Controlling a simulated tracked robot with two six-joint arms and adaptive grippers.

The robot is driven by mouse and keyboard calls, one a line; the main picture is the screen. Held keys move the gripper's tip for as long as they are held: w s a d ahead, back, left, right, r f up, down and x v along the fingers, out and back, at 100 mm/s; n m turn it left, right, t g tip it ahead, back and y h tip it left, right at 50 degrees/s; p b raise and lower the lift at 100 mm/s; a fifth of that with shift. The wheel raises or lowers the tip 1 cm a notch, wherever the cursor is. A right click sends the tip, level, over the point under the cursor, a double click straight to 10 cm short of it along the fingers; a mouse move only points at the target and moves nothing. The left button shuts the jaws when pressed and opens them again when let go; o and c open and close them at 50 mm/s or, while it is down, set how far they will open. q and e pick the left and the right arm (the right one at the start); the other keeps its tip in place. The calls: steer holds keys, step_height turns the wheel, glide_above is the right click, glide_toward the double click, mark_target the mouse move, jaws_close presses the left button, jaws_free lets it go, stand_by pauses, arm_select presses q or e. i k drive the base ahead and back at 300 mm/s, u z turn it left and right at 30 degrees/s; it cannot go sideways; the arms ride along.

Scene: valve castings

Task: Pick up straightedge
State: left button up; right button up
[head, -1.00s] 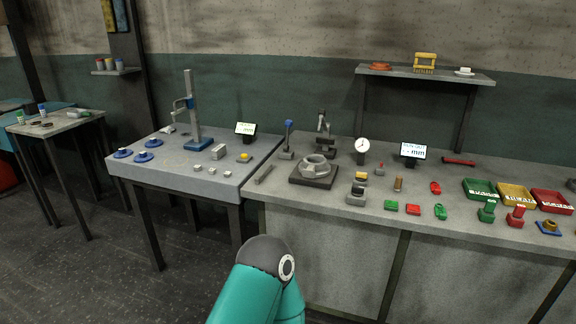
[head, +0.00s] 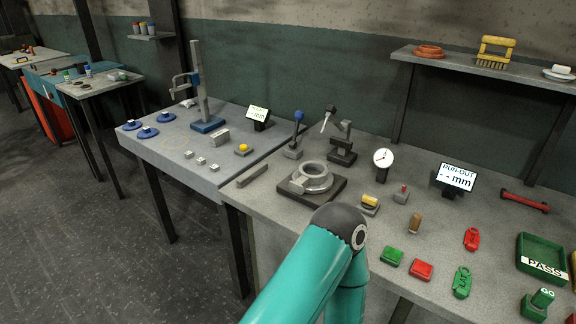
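A slim grey bar, which looks like the straightedge (head: 252,176), lies flat near the left end of the right-hand bench (head: 262,205), close to its front left corner. Nothing touches it. Neither of my grippers shows in the head view. Only a teal arm link of mine with a dark joint comes up from the bottom middle, right of the bar and in front of the bench.
Right of the bar stands a grey ring casting (head: 312,178) on a dark plate. Behind are a blue-knobbed lever (head: 298,122), a stand (head: 342,150) and a dial gauge (head: 383,160). A granite-like table (head: 170,148) adjoins at left. Floor before it is clear.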

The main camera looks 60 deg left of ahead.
mark_target(250, 176)
steer(key=z, duration=0.2)
steer(key=i, duration=0.75)
steer(key=u, duration=1.35)
steer(key=i, duration=0.15)
steer(key=u, duration=2.05)
steer(key=k, duration=0.6)
steer(key=u, duration=0.3)
steer(key=i, duration=1.65)
steer(key=z, duration=0.3)
